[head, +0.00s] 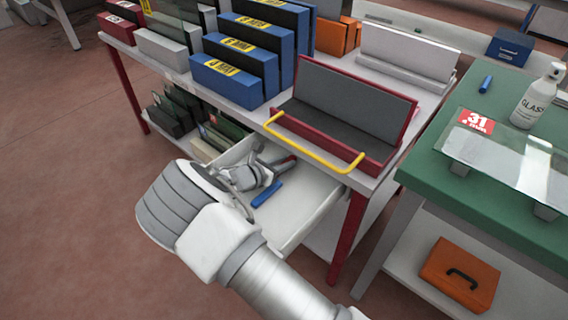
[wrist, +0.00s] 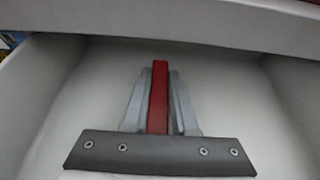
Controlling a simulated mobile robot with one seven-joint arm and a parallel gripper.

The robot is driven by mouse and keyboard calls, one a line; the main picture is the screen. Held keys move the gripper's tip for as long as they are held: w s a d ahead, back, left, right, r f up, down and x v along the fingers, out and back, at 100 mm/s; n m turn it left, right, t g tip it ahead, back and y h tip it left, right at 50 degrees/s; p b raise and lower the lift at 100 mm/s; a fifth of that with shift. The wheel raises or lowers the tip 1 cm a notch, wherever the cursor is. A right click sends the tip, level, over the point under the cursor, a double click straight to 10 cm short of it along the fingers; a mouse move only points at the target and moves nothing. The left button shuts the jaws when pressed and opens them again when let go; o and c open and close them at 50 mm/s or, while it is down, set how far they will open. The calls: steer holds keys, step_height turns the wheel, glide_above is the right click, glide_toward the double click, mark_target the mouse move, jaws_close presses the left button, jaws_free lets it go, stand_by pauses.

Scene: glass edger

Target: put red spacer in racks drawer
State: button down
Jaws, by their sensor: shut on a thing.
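The red spacer (wrist: 159,85) is a slim red bar held lengthwise between the two fingers of my gripper (wrist: 158,108) in the wrist view. My gripper is shut on it. In the head view my gripper (head: 274,170) is over the open white drawer (head: 306,204) under the rack table, and the red spacer (head: 286,162) shows as a small reddish bit at its tips. The wrist view shows the pale drawer floor (wrist: 235,90) behind the spacer. I cannot tell whether the spacer touches the floor. A blue bar (head: 266,193) lies in the drawer beside my gripper.
The table edge overhangs the drawer's back. A dark red rack (head: 400,138) with a yellow handle (head: 312,142) stands above it. Blue racks (head: 232,88) stand to the left. A green table (head: 450,185) with glass and a bottle (head: 538,97) is at right.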

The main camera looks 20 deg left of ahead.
steer(key=shift+f, duration=0.15)
steer(key=c, duration=1.2)
jaws_free()
steer(key=o, duration=0.5)
steer(key=p+v, duration=0.1)
steer(key=v, duration=0.4)
steer(key=p+v, duration=0.2)
steer(key=v, duration=0.3)
steer(key=shift+s+a+r, duration=0.2)
steer(key=shift+r, duration=0.15)
steer(key=shift+s+a+r+p, duration=0.2)
steer(key=shift+s+p, duration=0.1)
steer(key=shift+s, duration=0.4)
